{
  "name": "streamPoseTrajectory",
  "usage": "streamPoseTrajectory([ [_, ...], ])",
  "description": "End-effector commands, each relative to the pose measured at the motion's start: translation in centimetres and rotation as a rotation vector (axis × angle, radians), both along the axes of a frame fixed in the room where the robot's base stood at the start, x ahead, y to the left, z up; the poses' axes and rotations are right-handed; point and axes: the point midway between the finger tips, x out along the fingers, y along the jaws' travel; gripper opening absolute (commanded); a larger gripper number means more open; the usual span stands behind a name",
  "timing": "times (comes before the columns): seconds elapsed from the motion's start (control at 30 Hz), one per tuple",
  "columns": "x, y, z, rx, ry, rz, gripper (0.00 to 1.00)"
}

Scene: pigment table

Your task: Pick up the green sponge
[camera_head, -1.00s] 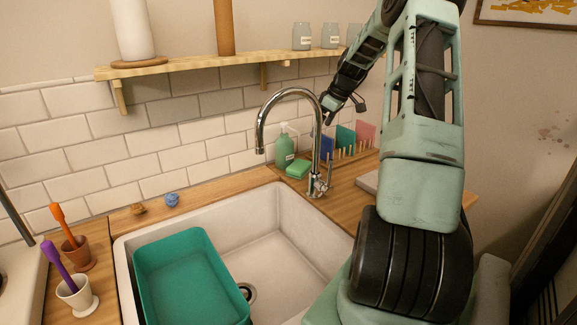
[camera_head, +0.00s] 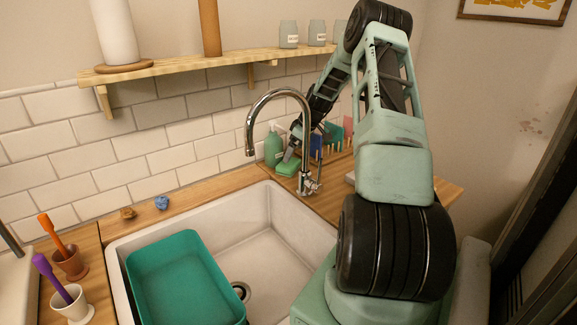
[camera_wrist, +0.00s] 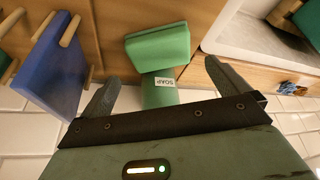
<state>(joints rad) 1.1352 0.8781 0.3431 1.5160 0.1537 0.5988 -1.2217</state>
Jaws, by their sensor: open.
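The green sponge (camera_head: 287,169) lies on the wooden counter behind the sink, just in front of the green soap bottle (camera_head: 273,147). In the wrist view the sponge (camera_wrist: 158,46) is ahead of my gripper (camera_wrist: 161,72), roughly centred between the two spread fingers. The soap bottle (camera_wrist: 160,93), with its SOAP label, shows between the fingers too. My gripper (camera_head: 291,152) is open and empty, close above the sponge in the head view. The faucet and my arm partly crowd that spot, and I cannot tell whether a finger touches the sponge.
The chrome faucet (camera_head: 306,130) stands right beside the sponge. A rack with blue, teal and pink boards is to the right; the blue board (camera_wrist: 62,65) is near my left finger in the wrist view. The white sink (camera_head: 250,232) holds a teal tub (camera_head: 180,285).

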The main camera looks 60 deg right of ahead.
Motion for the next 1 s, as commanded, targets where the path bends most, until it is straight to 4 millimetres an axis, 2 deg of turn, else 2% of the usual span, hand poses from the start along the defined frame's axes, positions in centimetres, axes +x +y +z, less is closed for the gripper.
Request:
streamPoseTrajectory([
  [0.3, 1.7, 0.4, -4.2, 0.002, 0.001, 0.002, 1.0],
  [0.43, 2.0, 0.4, -5.0, 0.001, 0.001, 0.002, 1.0],
  [0.63, 2.0, 0.4, -5.0, 0.001, 0.0, 0.0, 1.0],
  [0.67, 2.0, 0.4, -5.0, 0.001, 0.0, 0.0, 0.97],
  [0.77, 2.0, 0.4, -5.0, 0.001, 0.0, 0.0, 0.69],
  [0.8, 2.0, 0.4, -5.0, 0.001, 0.0, 0.0, 0.64],
  [0.93, 2.0, 0.4, -5.0, 0.001, 0.0, 0.0, 0.64],
  [1.0, 2.0, 0.4, -5.0, 0.001, 0.0, 0.0, 0.61],
])
